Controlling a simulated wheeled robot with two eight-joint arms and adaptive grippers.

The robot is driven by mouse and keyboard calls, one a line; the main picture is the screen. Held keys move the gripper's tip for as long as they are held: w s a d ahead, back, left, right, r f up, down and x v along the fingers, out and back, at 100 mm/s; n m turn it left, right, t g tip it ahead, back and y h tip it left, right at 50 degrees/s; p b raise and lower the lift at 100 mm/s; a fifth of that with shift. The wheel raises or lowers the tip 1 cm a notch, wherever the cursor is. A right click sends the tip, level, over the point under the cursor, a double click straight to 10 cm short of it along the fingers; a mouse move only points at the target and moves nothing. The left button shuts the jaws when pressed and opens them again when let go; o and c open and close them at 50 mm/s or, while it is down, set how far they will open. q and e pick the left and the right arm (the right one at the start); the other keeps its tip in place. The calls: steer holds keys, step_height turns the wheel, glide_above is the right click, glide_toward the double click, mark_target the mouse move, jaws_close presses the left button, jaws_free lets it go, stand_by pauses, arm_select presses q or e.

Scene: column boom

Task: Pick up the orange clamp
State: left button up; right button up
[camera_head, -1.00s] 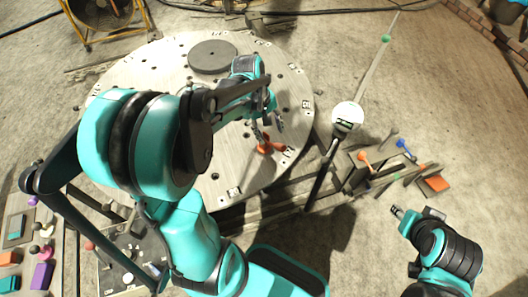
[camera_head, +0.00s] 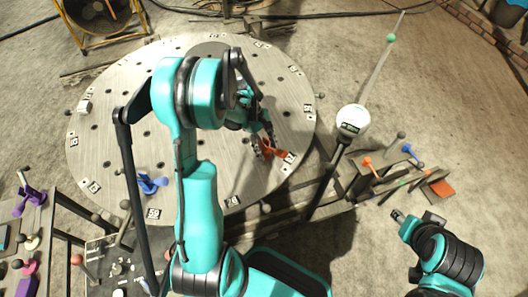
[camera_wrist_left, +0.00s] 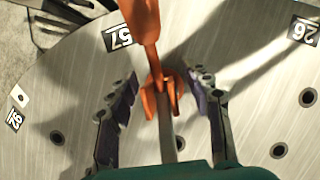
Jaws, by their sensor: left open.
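The orange clamp (camera_head: 274,150) is on the round metal table near its right front edge. In the left wrist view the clamp (camera_wrist_left: 148,22) shows as a long orange handle at the top and a forked orange jaw at the middle. My left gripper (camera_head: 262,143) is at the clamp, and in the left wrist view its two dark fingers (camera_wrist_left: 164,108) stand apart on either side of the forked part, with gaps visible. It is open. My right gripper (camera_head: 399,216) is at the lower right, far from the clamp; its jaws are too small to read.
The round table (camera_head: 100,150) has holes and number tags. A blue clamp (camera_head: 150,184) lies on its left part. A white round gauge (camera_head: 352,122) on a dark post stands to the right.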

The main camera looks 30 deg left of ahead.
mark_target(265, 145)
arm_select(q)
steer(key=shift+d+f, duration=0.2)
steer(key=shift+f, duration=0.35)
steer(key=shift+r, duration=0.1)
jaws_close()
steer(key=shift+r, duration=0.1)
steer(key=r+p, duration=0.1)
steer(key=r, duration=0.1)
steer(key=s+r+p, duration=0.1)
steer(key=r, duration=0.2)
steer(key=shift+a+p, duration=0.2)
steer(key=shift+p, duration=0.2)
steer(key=s+a+r+p, duration=0.3)
steer(key=s+r, duration=0.3)
steer(key=s, duration=0.4)
steer(key=shift+s+f, duration=0.1)
